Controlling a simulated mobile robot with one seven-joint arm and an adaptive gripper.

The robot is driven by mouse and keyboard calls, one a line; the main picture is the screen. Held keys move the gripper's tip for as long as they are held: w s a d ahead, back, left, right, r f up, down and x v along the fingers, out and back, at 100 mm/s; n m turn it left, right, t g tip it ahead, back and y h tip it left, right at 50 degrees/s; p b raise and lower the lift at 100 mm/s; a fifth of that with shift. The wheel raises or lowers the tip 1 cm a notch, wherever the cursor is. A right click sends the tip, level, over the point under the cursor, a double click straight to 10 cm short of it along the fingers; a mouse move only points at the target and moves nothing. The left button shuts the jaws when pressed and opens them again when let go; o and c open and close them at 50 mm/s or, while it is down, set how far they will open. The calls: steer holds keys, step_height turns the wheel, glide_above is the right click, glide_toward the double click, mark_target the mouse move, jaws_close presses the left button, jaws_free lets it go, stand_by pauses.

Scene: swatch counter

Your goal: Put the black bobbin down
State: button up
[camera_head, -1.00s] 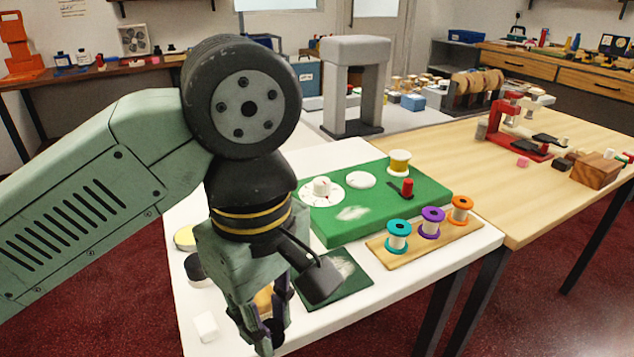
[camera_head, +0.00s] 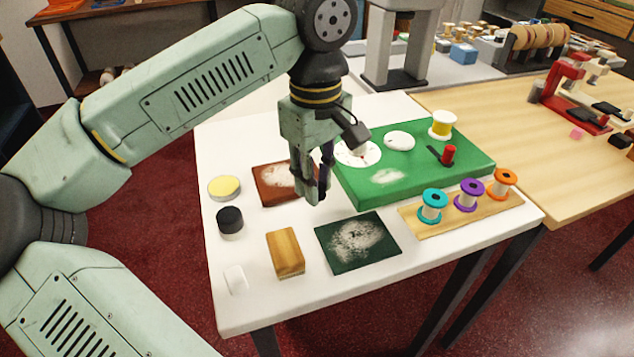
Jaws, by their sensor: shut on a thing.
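My gripper (camera_head: 314,192) points down over the white table, between the red-brown pad (camera_head: 270,192) and the front left edge of the green board (camera_head: 400,188). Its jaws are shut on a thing. The dark fingers mostly hide what is between them, so the black bobbin cannot be clearly told apart from them. The fingertips look close above the table; I cannot tell whether they touch anything. A short cylinder with a black top and pale base (camera_head: 230,222) stands on the table to the left, apart from the gripper.
Teal (camera_head: 433,206), purple (camera_head: 469,194) and orange (camera_head: 503,183) spools stand on a wooden strip. A yellow spool (camera_head: 442,125) and red peg (camera_head: 448,155) are on the green board. A wooden block (camera_head: 286,252), dark green pad (camera_head: 357,243) and yellow-topped tin (camera_head: 224,187) lie nearby.

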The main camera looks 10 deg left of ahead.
steer(key=shift+w, duration=0.4)
steer(key=f, duration=0.1)
steer(key=f+p, duration=0.1)
steer(key=f, duration=0.1)
steer(key=shift+w+a, duration=0.1)
steer(key=shift+w, duration=0.25)
steer(key=shift+f, duration=0.35)
steer(key=shift+f, duration=0.15)
steer(key=o, duration=0.4)
steer(key=shift+o, duration=0.3)
